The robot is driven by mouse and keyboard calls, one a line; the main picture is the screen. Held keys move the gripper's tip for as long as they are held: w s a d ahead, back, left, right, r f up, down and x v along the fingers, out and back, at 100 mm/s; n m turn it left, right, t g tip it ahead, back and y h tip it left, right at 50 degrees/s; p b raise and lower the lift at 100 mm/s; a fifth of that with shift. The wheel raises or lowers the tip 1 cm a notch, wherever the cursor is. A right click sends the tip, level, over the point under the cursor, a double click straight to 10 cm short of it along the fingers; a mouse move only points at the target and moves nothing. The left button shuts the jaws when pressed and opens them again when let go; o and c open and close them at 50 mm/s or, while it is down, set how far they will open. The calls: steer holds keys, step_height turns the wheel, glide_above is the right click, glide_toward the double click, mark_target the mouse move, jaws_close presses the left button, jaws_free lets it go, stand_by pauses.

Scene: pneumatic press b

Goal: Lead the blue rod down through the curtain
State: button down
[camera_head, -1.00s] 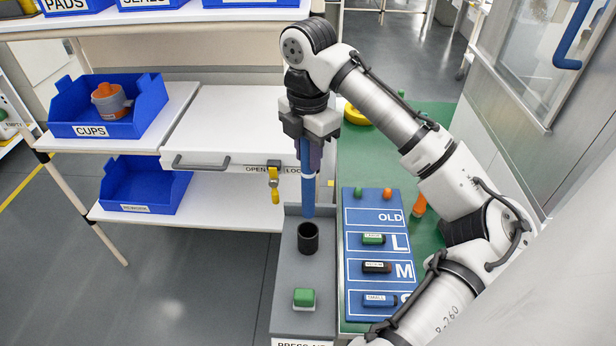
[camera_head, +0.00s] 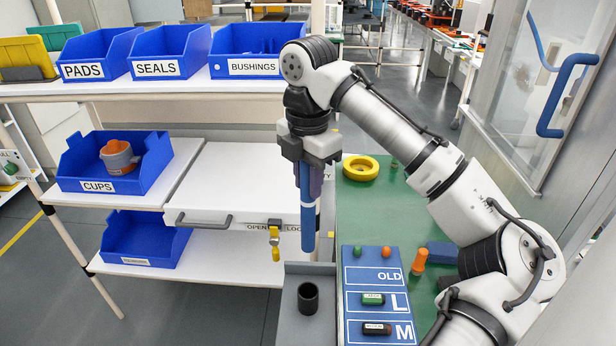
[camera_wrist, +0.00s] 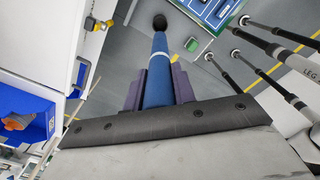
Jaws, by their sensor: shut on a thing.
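My gripper (camera_head: 308,172) is shut on the upper part of the blue rod (camera_head: 308,226), which hangs close to upright. A pale band crosses the rod. In the wrist view the rod (camera_wrist: 158,75) runs away from between the purple fingers (camera_wrist: 157,92). Its lower end is above a black open cup (camera_head: 308,297) on a grey box (camera_head: 290,325), with a clear gap between them in the head view. A dark round thing (camera_wrist: 160,22) shows at the rod's far end in the wrist view, probably this cup. I cannot make out a curtain.
A white drawer unit (camera_head: 240,185) with a yellow valve handle (camera_head: 274,242) stands left of the rod. A blue board (camera_head: 375,300) with green, orange and black pieces lies to the right on a green table (camera_head: 370,215). Shelves with blue bins (camera_head: 125,160) stand at left.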

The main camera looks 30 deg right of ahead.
steer(key=shift+r+p, duration=2.75)
steer(key=shift+p, duration=0.25)
steer(key=shift+r+p, duration=0.85)
steer(key=shift+r, duration=0.45)
steer(key=shift+f, duration=0.1)
